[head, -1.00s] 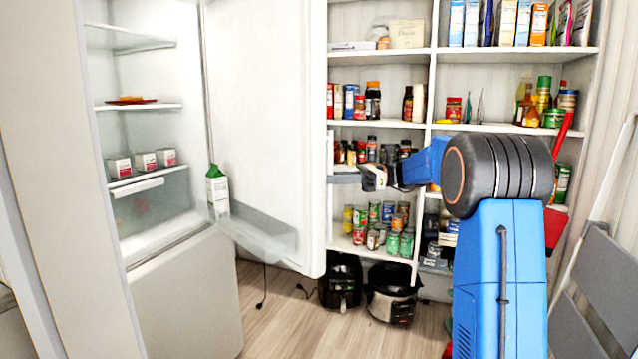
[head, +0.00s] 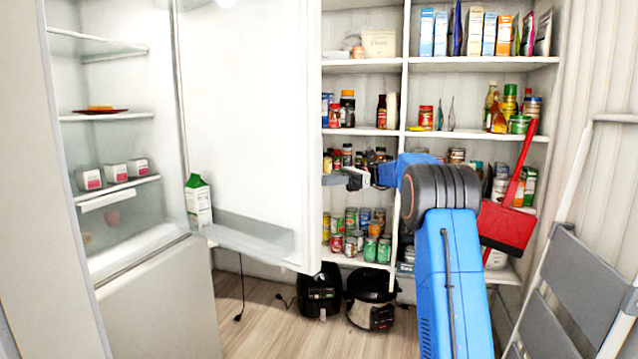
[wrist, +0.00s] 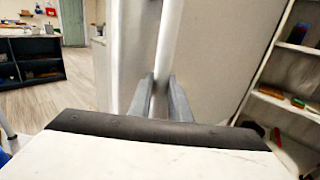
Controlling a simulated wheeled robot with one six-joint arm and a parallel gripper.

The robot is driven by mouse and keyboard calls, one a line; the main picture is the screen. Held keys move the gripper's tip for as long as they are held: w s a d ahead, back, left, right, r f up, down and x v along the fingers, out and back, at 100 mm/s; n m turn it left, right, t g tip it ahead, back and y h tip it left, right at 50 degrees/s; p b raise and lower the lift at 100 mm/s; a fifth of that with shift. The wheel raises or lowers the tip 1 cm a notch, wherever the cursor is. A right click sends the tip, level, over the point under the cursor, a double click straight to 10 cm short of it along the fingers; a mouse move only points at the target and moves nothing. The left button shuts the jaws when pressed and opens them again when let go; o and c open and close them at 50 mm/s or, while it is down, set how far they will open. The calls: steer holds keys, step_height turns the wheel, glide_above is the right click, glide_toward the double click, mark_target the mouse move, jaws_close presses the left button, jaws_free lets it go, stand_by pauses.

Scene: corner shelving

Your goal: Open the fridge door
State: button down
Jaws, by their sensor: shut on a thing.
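The fridge door (head: 255,120) stands wide open in the head view, with its white inner side facing me. The open fridge (head: 112,225) is at the left, its shelves exposed. My gripper (head: 334,179) is at the door's free right edge, with its fingertips partly hidden behind that edge. In the wrist view my gripper (wrist: 164,98) has its two fingers closed around the fridge handle (wrist: 169,45), a pale upright bar on the door's outer side. A green-and-white carton (head: 198,203) stands in the door's inner side.
Pantry shelves (head: 404,95) full of cans and boxes stand behind the door. A black appliance (head: 319,290) and a cooker (head: 371,300) are on the floor beneath. Bare floor shows in front.

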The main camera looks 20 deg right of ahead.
steer(key=shift+a, duration=0.1)
steer(key=c, duration=1.6)
jaws_free()
steer(key=shift+a, duration=0.15)
steer(key=shift+c, duration=0.2)
step_height(320, 180, up, 10)
steer(key=shift+w+r, duration=0.1)
steer(key=shift+w, duration=0.1)
